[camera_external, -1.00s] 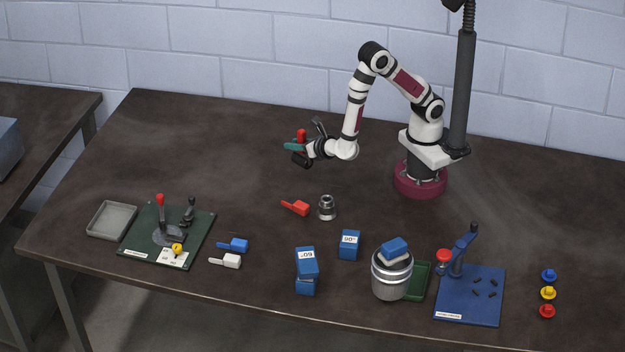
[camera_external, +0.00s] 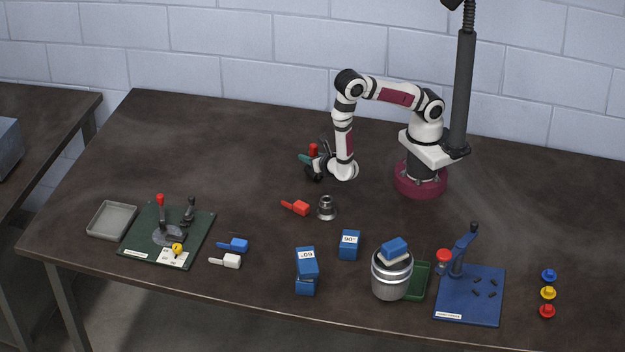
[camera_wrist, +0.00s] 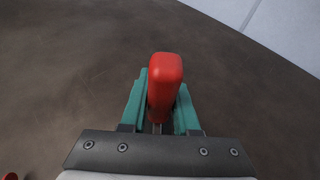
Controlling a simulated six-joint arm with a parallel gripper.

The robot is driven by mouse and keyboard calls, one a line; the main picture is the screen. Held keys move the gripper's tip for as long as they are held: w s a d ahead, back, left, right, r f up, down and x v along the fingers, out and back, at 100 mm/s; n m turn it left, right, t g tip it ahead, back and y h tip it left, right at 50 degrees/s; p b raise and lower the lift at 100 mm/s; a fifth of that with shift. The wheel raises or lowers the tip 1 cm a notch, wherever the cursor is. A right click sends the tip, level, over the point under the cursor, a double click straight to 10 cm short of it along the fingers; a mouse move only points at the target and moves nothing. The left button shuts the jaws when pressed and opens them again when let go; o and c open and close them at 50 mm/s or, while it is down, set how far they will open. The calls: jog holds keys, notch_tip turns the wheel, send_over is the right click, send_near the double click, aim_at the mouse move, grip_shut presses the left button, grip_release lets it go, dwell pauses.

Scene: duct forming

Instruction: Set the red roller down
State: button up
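My gripper (camera_external: 306,158) is low over the middle of the table, with its teal fingers pointing left. It is shut on the red roller (camera_external: 313,149), whose red handle stands upright between the fingers. The handle (camera_wrist: 165,85) also fills the gap between the teal fingers in the wrist view. Its lower end is hidden by the gripper in both views. I cannot tell whether the roller touches the dark table (camera_external: 230,150).
Blue blocks (camera_external: 307,265), a metal canister (camera_external: 391,279), a green fixture (camera_external: 140,240) and a blue fixture (camera_external: 470,305) stand nearer the front. The table left of the gripper is clear.

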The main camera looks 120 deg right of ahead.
jog(key=o, duration=0.4)
jog(key=shift+a+r, duration=0.25)
jog(key=shift+r, duration=0.05)
jog(key=v, duration=1.1)
jog(key=s+a+r+m+g+y, duration=0.45)
jog(key=s+r+m+y, duration=0.55)
jog(key=m, duration=0.5)
jog(key=s+a+r+m+t+y, duration=0.1)
jog(key=a+m, duration=0.2)
jog(key=s+a+r+m+t+y, duration=0.1)
jog(key=s+a+m+t+y, duration=0.1)
jog(key=a, duration=0.2)
jog(key=s+a+r+m+t+y, duration=0.1)
jog(key=a+m+y, duration=0.1)
jog(key=a+m, duration=0.1)
jog(key=shift+s+a+r+m, duration=0.15)
jog(key=shift+a+r+m, duration=0.15)
